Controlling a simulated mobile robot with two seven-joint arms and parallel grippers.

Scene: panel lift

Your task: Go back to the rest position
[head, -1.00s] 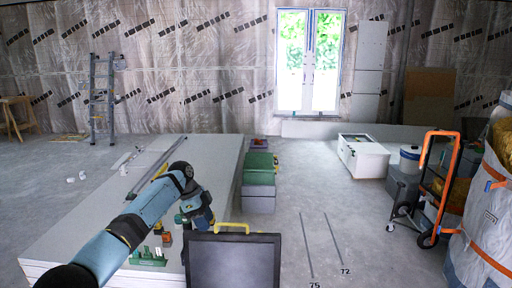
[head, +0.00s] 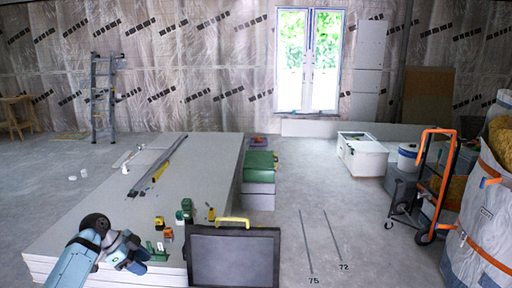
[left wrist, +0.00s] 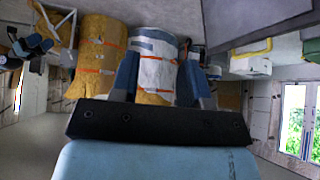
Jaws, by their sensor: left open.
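My left gripper (head: 130,255) is low over the front left part of the stack of pale panels (head: 95,215). In the left wrist view its two fingers (left wrist: 158,80) stand apart. I see nothing held between them. Beyond the fingers in that view are a white bag (left wrist: 153,60) and a yellow bag (left wrist: 98,60), well apart from the gripper. My right gripper does not show in the head view.
Small tools, including a green one (head: 185,210) and an orange one (head: 168,234), lie on the panel stack. A dark flat case (head: 235,262) with a yellow handle stands close in front. A green box (head: 259,163), a white crate (head: 367,160) and an orange trolley (head: 423,180) stand to the right.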

